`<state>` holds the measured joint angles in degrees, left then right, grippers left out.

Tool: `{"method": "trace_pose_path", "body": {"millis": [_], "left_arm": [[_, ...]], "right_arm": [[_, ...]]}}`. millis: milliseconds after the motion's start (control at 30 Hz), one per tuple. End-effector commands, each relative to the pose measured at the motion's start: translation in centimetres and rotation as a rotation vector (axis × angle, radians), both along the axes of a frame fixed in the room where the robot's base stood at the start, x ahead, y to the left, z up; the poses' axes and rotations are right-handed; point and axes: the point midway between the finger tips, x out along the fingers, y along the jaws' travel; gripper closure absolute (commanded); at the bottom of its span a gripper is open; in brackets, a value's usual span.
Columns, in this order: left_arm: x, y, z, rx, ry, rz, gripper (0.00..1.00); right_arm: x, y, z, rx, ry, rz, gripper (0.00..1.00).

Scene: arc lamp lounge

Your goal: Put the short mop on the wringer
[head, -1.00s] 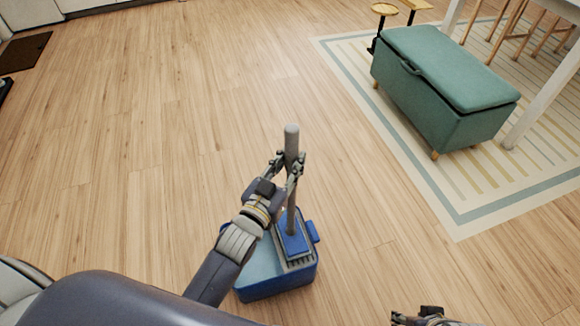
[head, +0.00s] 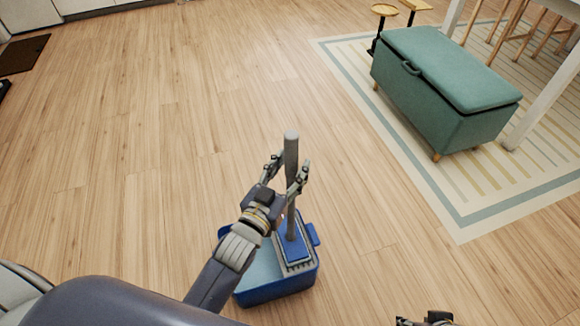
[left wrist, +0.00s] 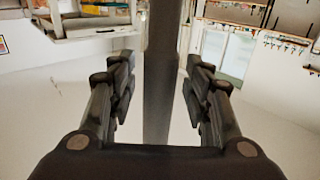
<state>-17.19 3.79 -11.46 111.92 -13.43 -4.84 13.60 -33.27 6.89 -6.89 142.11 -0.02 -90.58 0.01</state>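The short mop has a grey handle (head: 291,158) standing nearly upright and a blue flat head (head: 294,248). Its head rests on the grey slotted wringer (head: 299,268) at the right side of the blue bucket (head: 275,291). My left gripper (head: 286,168) is open, with one finger on each side of the handle and gaps showing. In the left wrist view the handle (left wrist: 160,80) stands between the spread fingers, touching neither. My right gripper (head: 425,320) shows only in part at the bottom edge; its fingers cannot be made out.
A green storage bench (head: 440,90) stands on a striped rug (head: 462,205) at the upper right, beside a white table leg (head: 540,105). A dark mat (head: 24,53) lies at the far left. The wood floor around the bucket is clear.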

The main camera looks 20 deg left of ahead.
Motion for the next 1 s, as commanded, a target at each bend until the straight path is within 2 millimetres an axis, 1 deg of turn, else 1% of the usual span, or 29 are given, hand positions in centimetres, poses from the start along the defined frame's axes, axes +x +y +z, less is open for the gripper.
{"method": "trace_pose_path", "body": {"millis": [167,267,367,500,700,833,1000], "left_arm": [[0.0,0.0,0.5,0.001,0.000,0.000,0.54],[-1.0,0.2,0.3,0.001,0.003,0.000,0.54],[-2.5,0.5,0.3,0.000,0.004,0.001,0.54],[-5.3,1.0,0.3,0.000,0.005,0.000,0.54],[-8.8,1.7,0.3,0.001,0.005,0.001,0.54],[-10.5,2.0,0.3,0.001,0.004,0.001,0.54],[-11.6,2.3,0.3,0.001,0.001,0.001,0.54]], "right_arm": [[0.0,0.0,0.2,0.000,0.000,0.000,0.60],[0.0,0.0,0.3,0.000,0.000,0.000,0.60],[0.0,0.0,0.6,0.000,0.000,0.000,0.60],[0.0,0.0,1.0,0.000,0.000,0.000,0.60],[0.0,0.0,1.4,0.000,0.000,0.000,0.60],[0.1,0.0,1.5,0.000,-0.002,0.000,0.60],[0.1,0.0,1.3,0.000,-0.001,0.000,0.60]]}}
